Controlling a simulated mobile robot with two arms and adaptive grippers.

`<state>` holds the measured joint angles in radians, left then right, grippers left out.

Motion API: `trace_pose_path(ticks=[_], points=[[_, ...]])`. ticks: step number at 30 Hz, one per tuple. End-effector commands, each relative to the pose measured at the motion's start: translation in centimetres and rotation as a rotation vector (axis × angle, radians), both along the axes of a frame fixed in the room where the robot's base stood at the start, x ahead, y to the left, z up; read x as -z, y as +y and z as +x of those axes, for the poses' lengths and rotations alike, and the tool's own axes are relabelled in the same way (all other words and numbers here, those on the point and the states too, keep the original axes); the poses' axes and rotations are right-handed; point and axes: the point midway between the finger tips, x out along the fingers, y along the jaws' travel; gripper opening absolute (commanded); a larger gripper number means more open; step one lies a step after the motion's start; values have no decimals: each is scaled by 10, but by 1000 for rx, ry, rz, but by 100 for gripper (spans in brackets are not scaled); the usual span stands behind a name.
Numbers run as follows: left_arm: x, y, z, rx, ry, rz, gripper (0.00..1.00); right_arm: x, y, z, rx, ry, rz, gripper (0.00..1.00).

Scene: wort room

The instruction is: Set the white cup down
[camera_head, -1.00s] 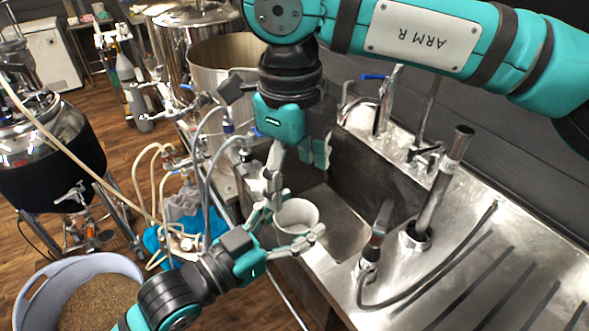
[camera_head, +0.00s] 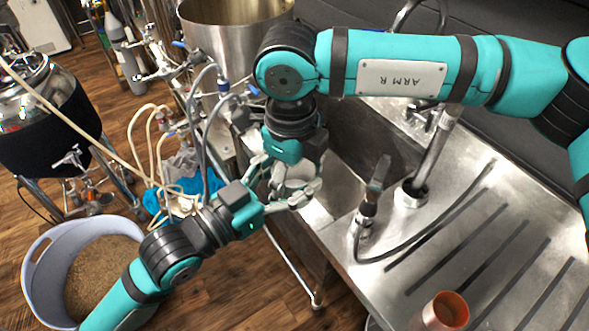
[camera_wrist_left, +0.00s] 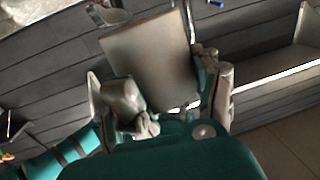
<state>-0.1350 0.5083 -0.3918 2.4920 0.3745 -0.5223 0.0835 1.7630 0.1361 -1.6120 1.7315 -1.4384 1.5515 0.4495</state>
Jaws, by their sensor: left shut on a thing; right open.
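The white cup (camera_head: 298,178) is held upright in my left gripper (camera_head: 291,193), whose fingers close around its sides. It is in the air by the front left edge of the sink. In the left wrist view the cup (camera_wrist_left: 150,62) is between the fingers and looks grey in the shade. My right gripper (camera_head: 272,174) points down close beside the cup and partly covers it in the head view. It is open. I cannot tell whether it touches the cup.
The steel sink (camera_head: 338,190) is just right of the cup, with a ribbed drainboard (camera_head: 478,235) farther right. A copper vessel (camera_head: 444,312) and a sprayer with a black hose (camera_head: 366,215) are there. A grain tub (camera_head: 40,262) stands at lower left.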

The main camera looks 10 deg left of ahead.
Motion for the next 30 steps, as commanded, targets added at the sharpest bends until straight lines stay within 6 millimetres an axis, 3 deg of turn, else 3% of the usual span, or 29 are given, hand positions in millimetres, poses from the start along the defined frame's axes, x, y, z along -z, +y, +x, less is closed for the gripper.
trace_pose_path(ticks=[4, 13, 19, 20, 26, 30], points=[[0, 0, 0, 0, -1, -1, 33, 0, 0, 0, 0, 0, 0, 74], [0, 0, 0, 0, -1, 0, 33, 0, 1, -1, -3, 3, 1, 35], [0, 0, 0, -1, -1, 0, 33, 0, 1, -2, -5, 5, 2, 32], [0, 0, 0, -1, -1, 0, 67, 0, 1, -2, -5, 5, 2, 32], [0, 0, 0, -1, -1, -1, 93, 0, 1, -1, -3, 3, 1, 32], [0, 0, 0, 0, 0, 0, 93, 0, 0, -1, -2, 2, 1, 32]])
